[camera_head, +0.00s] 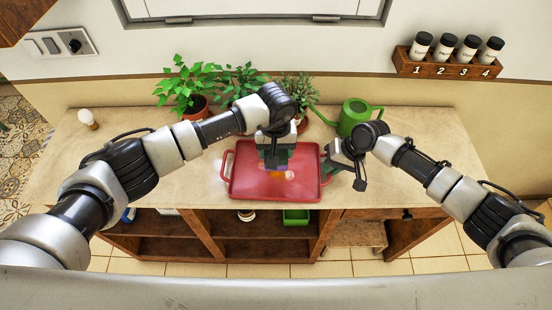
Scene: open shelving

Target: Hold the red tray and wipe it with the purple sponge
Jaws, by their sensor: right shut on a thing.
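The red tray (250,190) lies flat on the counter, with pale and orange-tinted marks on its middle. My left gripper (276,160) points down over the middle of the tray; its fingertips are dark and small, so its opening cannot be told. I cannot make out the purple sponge; anything under the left gripper is largely hidden. My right gripper (331,168) is at the tray's right edge, shut on the tray by its right handle. The left handle (225,166) is free.
Potted plants (187,86) and a green watering can (355,115) stand behind the tray. A small white-topped item (87,118) stands at the counter's left. A rack of numbered jars (450,65) hangs on the wall.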

